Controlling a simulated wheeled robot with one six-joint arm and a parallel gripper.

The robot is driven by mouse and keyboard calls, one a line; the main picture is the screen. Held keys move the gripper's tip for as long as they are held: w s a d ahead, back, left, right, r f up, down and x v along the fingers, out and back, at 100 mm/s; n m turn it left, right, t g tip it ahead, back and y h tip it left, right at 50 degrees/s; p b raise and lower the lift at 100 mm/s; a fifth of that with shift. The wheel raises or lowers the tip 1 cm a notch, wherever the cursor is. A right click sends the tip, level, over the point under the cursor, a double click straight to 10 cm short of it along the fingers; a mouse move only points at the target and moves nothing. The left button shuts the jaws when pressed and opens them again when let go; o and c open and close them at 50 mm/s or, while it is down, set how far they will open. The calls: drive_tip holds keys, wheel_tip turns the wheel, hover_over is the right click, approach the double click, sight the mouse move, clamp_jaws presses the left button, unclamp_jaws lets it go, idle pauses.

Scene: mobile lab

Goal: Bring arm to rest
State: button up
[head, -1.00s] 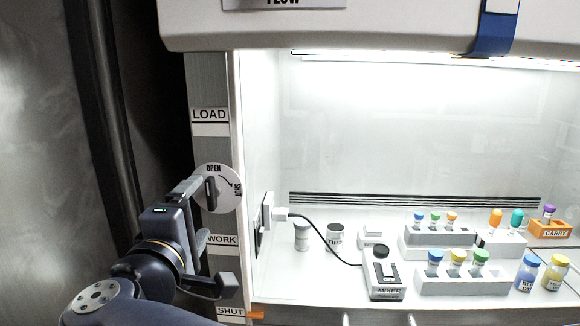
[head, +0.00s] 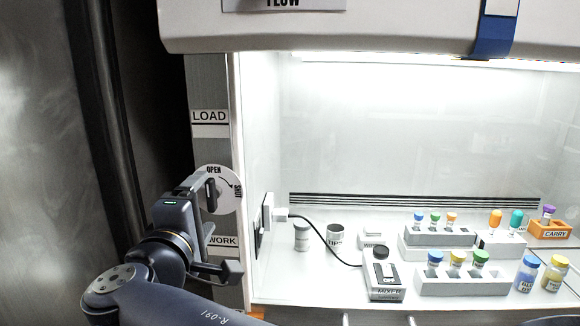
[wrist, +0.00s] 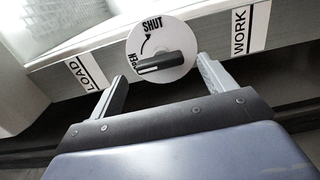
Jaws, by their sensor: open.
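My gripper (head: 211,209) is raised at the left post of the cabinet, in front of the round dial (head: 229,187). In the wrist view my gripper (wrist: 161,76) is open, with its two fingers apart and nothing held between them. The dial (wrist: 180,28) lies beyond the fingertips, with its dark knob (wrist: 168,63) showing in the gap. The knob's marked end points toward the word OPEN. I cannot tell how far the fingertips are from the knob. My arm comes up from the bottom left of the head view.
The post carries LOAD (head: 210,117) and WORK (head: 222,241) labels. Inside the lit cabinet stand a mixer (head: 384,280), a front vial rack (head: 462,287), a back rack (head: 438,238), an orange carry rack (head: 551,231) and loose bottles. A dark gap lies left of the post.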

drive_tip(key=shift+w+d, duration=0.15)
drive_tip(key=shift+w, duration=0.8)
drive_tip(key=shift+w+f+m, duration=0.1)
drive_tip(key=shift+m, duration=0.2)
drive_tip(key=m, duration=0.4)
drive_tip(key=shift+b, duration=0.35)
drive_tip(key=m+p, duration=0.1)
drive_tip(key=m, duration=0.3)
drive_tip(key=shift+d, duration=0.1)
drive_tip(key=m+p, duration=0.2)
drive_tip(key=m, duration=0.1)
drive_tip(key=m+p, duration=0.1)
drive_tip(key=m, duration=0.1)
drive_tip(key=shift+r, duration=0.25)
drive_tip(key=m+p, duration=0.3)
drive_tip(key=p, duration=0.1)
drive_tip(key=shift+f+m, duration=0.1)
drive_tip(key=shift+m, duration=0.3)
drive_tip(key=shift+p, duration=0.4)
drive_tip(key=shift+d+f+m, duration=0.1)
drive_tip(key=shift+f+m, duration=0.1)
drive_tip(key=shift+m, duration=0.1)
